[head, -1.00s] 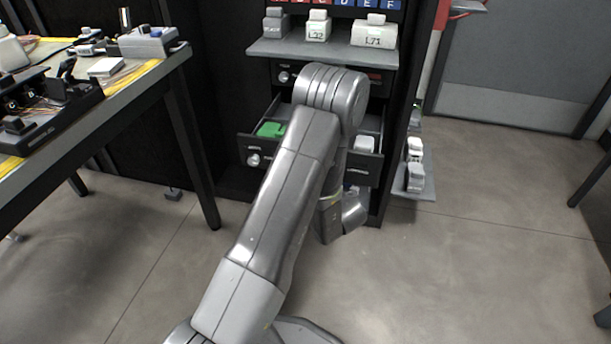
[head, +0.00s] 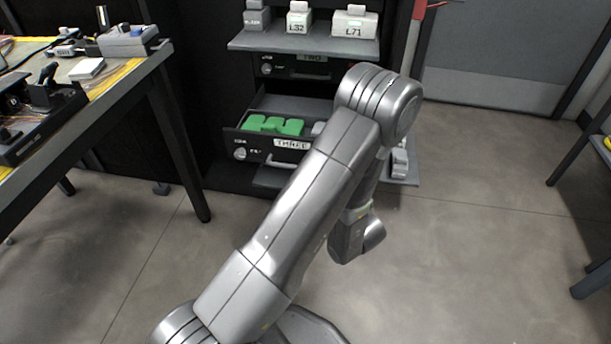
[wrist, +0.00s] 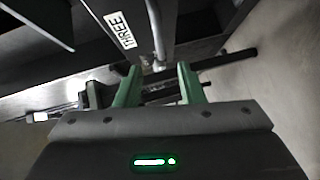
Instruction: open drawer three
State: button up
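Drawer three (head: 262,153) in the black cabinet stands pulled out, with its "THREE" label (head: 291,144) and silver bar handle (head: 283,161) on its front. Green blocks (head: 273,125) lie inside it; its right part is hidden by my arm. In the wrist view, the label (wrist: 120,30) and the handle (wrist: 160,30) show just ahead of my gripper (wrist: 159,70). The two green fingers are apart, with the handle's near end showing in line with the gap. I see no grip on it. The head view does not show the fingers.
Drawer two (head: 305,68) above is shut. A shelf (head: 300,43) over it holds labelled grey and white boxes. A workbench (head: 120,80) with tools stands on the left. The floor (head: 490,210) to the right is clear.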

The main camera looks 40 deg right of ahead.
aim_at(293, 168)
jog(key=shift+s+a+r, duration=0.1)
jog(key=shift+s, duration=0.85)
jog(key=shift+w, duration=0.1)
jog(key=shift+w+d+f+b, duration=0.15)
jog(key=shift+w+f+b, duration=0.3)
jog(key=shift+w, duration=1.8)
jog(key=shift+w+d+f+b, duration=0.2)
jog(key=shift+w+b, duration=0.5)
jog(key=shift+w, duration=1.6)
jog(key=shift+w+d+f+b, duration=0.2)
jog(key=shift+w+b, duration=0.35)
jog(key=shift+w, duration=1.7)
jog(key=shift+a, duration=0.1)
